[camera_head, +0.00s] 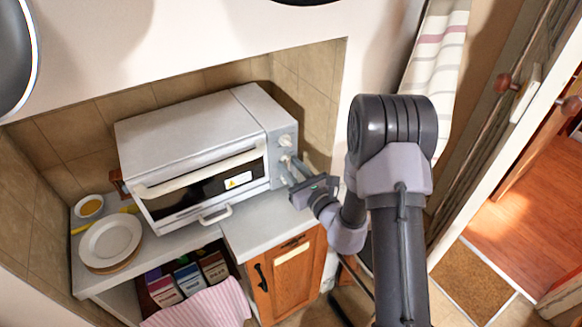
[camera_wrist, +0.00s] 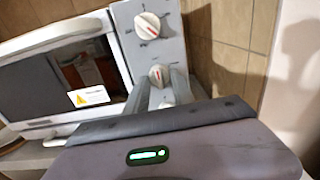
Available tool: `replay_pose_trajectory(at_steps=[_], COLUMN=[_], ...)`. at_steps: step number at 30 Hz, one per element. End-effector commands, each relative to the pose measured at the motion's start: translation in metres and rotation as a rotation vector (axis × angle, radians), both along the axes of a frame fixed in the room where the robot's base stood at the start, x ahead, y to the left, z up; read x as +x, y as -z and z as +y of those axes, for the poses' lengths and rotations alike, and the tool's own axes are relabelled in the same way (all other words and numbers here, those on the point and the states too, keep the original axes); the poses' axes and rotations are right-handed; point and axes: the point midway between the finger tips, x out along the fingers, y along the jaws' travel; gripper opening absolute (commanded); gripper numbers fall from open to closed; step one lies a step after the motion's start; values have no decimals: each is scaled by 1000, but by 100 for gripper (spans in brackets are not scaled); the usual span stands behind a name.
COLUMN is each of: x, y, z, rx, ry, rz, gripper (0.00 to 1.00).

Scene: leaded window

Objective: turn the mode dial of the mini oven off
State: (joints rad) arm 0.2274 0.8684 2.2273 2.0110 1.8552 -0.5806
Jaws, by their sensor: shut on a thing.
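The mini oven (camera_head: 185,140) is a white box on the counter, its control panel on the right side of its front. The upper dial (camera_wrist: 147,25) and the middle dial (camera_wrist: 158,75) are white with red marks. No readable label tells which is the mode dial. My gripper (camera_head: 290,172) is at the lower part of the panel.
The oven door handle (camera_head: 200,172) runs along its front, left of my gripper. A plate stack (camera_head: 110,240) and a small bowl (camera_head: 89,207) stand at the left. A tiled wall (camera_wrist: 222,45) is close right of the panel. A wooden cabinet door (camera_head: 290,275) is below.

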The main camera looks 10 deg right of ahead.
Motion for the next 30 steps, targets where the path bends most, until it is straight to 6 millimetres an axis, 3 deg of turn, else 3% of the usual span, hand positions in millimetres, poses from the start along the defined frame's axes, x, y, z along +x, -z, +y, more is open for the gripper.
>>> replay_pose_trajectory(at_steps=[1, 4, 16, 20, 27, 30], x=[0, 0, -8, -38, -115, -140], y=[0, 0, 0, 1, 2, -8], z=[0, 0, -3, -14, -39, -47], rx=[0, 0, 1, 2, 4, 8], ry=[0, 0, 1, 5, 8, 7], rz=[0, 0, 1, 4, 2, 8], gripper=[31, 50, 50, 50, 50, 50])
